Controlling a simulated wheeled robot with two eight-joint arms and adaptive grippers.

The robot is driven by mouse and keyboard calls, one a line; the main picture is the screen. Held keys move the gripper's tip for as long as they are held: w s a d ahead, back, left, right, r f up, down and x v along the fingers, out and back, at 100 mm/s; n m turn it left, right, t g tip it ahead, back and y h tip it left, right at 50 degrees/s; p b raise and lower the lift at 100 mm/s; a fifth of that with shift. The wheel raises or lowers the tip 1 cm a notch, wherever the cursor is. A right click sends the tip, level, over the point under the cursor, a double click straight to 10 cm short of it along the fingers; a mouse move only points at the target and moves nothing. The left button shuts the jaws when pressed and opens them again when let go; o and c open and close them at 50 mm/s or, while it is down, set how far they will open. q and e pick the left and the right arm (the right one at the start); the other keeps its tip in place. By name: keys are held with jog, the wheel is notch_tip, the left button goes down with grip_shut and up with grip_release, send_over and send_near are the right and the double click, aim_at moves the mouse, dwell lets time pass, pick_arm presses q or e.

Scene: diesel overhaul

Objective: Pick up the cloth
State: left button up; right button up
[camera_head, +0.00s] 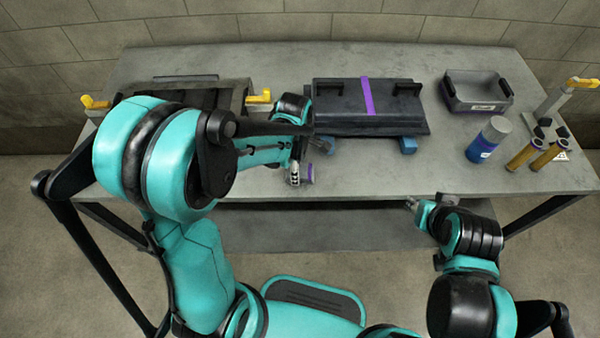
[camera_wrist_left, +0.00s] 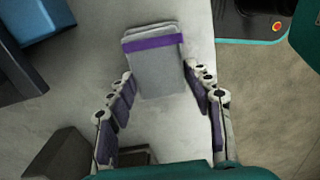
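The cloth (camera_wrist_left: 153,75) is a grey folded pad with a purple band, lying flat on the grey table near its front edge. My left gripper (camera_wrist_left: 158,83) is open above the table, with one finger on each side of the cloth's near part. The cloth shows between the fingers, apart from them as far as I can see. My right gripper (camera_head: 431,203) looks open and empty, in front of the table's front edge.
A dark engine cover with a purple strap (camera_head: 365,107) rests on blue blocks behind the cloth. A grey bin (camera_head: 476,92), a blue bottle (camera_head: 487,140) and brass cylinders (camera_head: 522,154) stand at the right. The table's front middle is clear.

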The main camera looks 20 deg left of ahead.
aim_at(300, 171)
dwell(0.3)
pick_arm(q)
jog(key=r+p, duration=0.1)
jog(key=r, duration=0.1)
jog(key=d+r+p, duration=0.1)
jog(key=r, duration=0.2)
jog(key=shift+w+r+p, duration=0.1)
jog(key=shift+w+p, duration=0.05)
jog(key=shift+p, duration=0.25)
jog(key=w+d+r+p, duration=0.1)
jog(key=d+r, duration=0.1)
jog(key=d, duration=0.1)
jog(key=w+d+r+p, duration=0.1)
jog(key=d+r, duration=0.1)
jog(key=d, duration=0.1)
jog(key=w+d+r+p, duration=0.1)
jog(key=d+r, duration=0.1)
jog(key=d, duration=0.2)
jog(key=shift+d, duration=0.1)
jog(key=shift+f, duration=0.1)
jog(key=shift+o, duration=1.1)
jog(key=shift+c, duration=0.6)
